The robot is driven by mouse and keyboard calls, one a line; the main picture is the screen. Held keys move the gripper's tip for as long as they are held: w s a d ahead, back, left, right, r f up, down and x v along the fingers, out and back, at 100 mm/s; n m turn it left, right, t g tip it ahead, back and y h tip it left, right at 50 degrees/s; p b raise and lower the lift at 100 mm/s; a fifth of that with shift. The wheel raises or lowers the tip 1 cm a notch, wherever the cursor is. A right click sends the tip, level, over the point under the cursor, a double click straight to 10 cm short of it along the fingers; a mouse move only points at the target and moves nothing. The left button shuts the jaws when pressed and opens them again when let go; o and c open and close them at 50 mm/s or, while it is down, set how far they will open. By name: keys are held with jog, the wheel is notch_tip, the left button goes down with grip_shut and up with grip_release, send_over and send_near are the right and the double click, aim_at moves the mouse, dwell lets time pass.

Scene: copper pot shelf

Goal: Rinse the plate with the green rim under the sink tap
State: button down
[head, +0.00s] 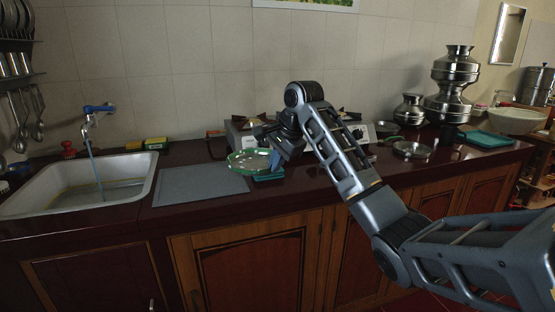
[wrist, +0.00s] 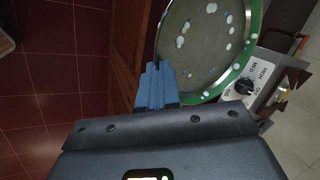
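The plate with the green rim (head: 246,161) is tilted over the counter, in front of the stove. In the wrist view the plate (wrist: 205,50) shows white foamy spots on its face. My gripper (head: 275,160) is at the plate's right edge. In the wrist view the blue fingers of my gripper (wrist: 154,78) are close together with the plate's edge at their tips, shut on it. The sink (head: 140,187) is at the far left. The blue-handled tap (head: 98,108) stands behind it, and a thin stream of water falls from it into the basin.
A grey board (head: 200,185) lies flat between sink and plate. A teal item (head: 268,177) is just below the plate. Sponges (head: 155,143) sit behind the sink. The stove (head: 360,132) is behind my arm. Steel pots (head: 455,75) stand at the right.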

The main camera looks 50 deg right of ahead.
jog(key=s+a+f+n+g+y, duration=0.1)
jog(key=s+a+f+n+y, duration=0.1)
jog(key=a+f+n, duration=0.4)
jog(key=s+a+f+n+g+y, duration=0.2)
jog(key=s+a+f+n, duration=0.3)
jog(key=a+f, duration=1)
jog(key=s+a+f+n+g+y, duration=0.2)
jog(key=a+f+n, duration=0.6)
jog(key=a, duration=0.6)
notch_tip(320, 180, down, 3)
jog(key=shift+s+r+n, duration=0.1)
jog(key=shift+s+n, duration=0.3)
jog(key=shift+s, duration=0.25)
